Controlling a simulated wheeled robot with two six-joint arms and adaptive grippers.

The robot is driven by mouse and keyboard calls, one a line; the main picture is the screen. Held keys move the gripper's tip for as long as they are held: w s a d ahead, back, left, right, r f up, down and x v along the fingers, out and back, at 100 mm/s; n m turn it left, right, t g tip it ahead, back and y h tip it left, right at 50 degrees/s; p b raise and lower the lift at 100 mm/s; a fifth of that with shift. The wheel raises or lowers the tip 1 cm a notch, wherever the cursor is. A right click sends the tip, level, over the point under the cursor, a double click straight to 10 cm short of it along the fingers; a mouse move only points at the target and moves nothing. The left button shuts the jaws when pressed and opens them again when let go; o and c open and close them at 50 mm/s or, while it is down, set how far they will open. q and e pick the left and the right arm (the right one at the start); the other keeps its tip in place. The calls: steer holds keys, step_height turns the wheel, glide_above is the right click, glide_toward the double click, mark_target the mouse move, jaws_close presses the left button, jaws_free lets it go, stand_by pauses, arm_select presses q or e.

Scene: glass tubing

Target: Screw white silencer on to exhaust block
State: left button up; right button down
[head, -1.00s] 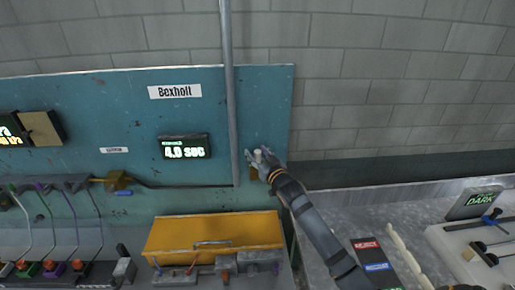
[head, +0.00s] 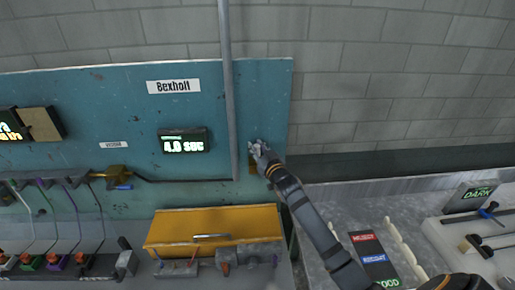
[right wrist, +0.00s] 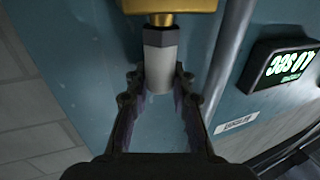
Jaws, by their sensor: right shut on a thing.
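The white silencer (right wrist: 160,66) is a short pale cylinder with a dark hex collar at its top. In the right wrist view its collar meets the brass-coloured exhaust block (right wrist: 170,6), in line with it; I cannot tell how far it is threaded in. My right gripper (right wrist: 160,88) is shut on the silencer, one finger on each side. In the head view the right gripper (head: 257,150) is at the teal panel's right edge, mostly hiding the silencer, with the block (head: 253,168) partly showing behind it. My left gripper is not in view.
The teal panel (head: 100,100) carries a vertical grey pipe (head: 228,90) just left of the gripper and a lit display (head: 184,142). A yellow box (head: 215,230) stands below.

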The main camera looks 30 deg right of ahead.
steer(key=shift+f+m+h+b, duration=0.2)
steer(key=shift+m+h+b, duration=0.1)
steer(key=shift+h+b, duration=0.1)
steer(key=shift+m+h+b, duration=0.5)
steer(key=shift+h+b, duration=0.3)
steer(key=shift+r+m+g+h+b, duration=0.1)
steer(key=shift+m+g+h+b, duration=0.65)
steer(key=shift+m+h+b, duration=1.1)
steer(key=shift+m+g+h+b, duration=0.35)
steer(key=shift+g+h+b, duration=0.7)
steer(key=shift+b, duration=1.75)
steer(key=shift+t+h, duration=0.3)
steer(key=c, duration=1.1)
jaws_free()
steer(key=shift+r, duration=0.1)
steer(key=shift+c, duration=0.2)
